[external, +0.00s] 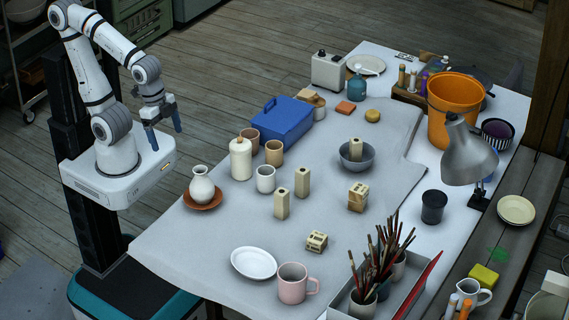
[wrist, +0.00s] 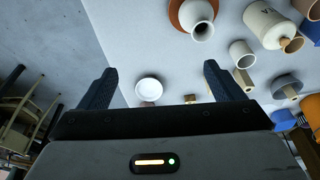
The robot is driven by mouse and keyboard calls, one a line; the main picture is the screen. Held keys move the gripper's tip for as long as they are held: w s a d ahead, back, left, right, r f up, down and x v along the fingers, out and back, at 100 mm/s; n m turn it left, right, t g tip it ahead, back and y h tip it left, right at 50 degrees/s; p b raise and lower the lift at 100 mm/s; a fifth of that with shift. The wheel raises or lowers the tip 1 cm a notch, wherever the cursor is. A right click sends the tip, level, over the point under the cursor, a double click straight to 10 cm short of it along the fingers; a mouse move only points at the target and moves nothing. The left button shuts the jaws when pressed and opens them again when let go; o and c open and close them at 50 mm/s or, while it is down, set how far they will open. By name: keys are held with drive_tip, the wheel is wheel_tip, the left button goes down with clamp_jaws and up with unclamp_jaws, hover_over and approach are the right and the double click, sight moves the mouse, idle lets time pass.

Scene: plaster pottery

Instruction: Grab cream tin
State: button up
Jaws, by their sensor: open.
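My gripper (external: 164,132) is open and empty, off the table's left side, well apart from the tins. In the wrist view my gripper (wrist: 160,85) has its fingers spread wide; a cream block-like shape (wrist: 243,80) shows beside the right finger, partly hidden.
A white vase (external: 202,187) on a terracotta saucer, a cream lidded jar (external: 240,160) and a white cup (external: 265,180) stand left of the tins. A white plate (external: 254,263), pink mug (external: 292,285) and brush tray (external: 410,295) are nearer the camera.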

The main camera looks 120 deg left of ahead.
drive_tip(key=w+a+f+g, duration=0.1)
drive_tip(key=w+a+f, duration=0.3)
drive_tip(key=w+a, duration=0.5)
drive_tip(key=g, duration=0.2)
approach(241, 143)
drive_tip(key=shift+m, duration=0.3)
drive_tip(key=f, duration=0.5)
drive_tip(key=shift+s+a, duration=0.4)
drive_tip(key=shift+a+f, duration=0.2)
drive_tip(key=shift+f, duration=0.55)
drive_tip(key=f, duration=0.4)
drive_tip(key=d+f, duration=0.1)
drive_tip(key=f, duration=0.1)
drive_tip(key=shift+w+f+p, duration=0.15)
drive_tip(key=shift+f+p, duration=0.15)
drive_tip(key=shift+p, duration=0.05)
drive_tip(key=shift+c, duration=0.2)
drive_tip(key=c, duration=1.8)
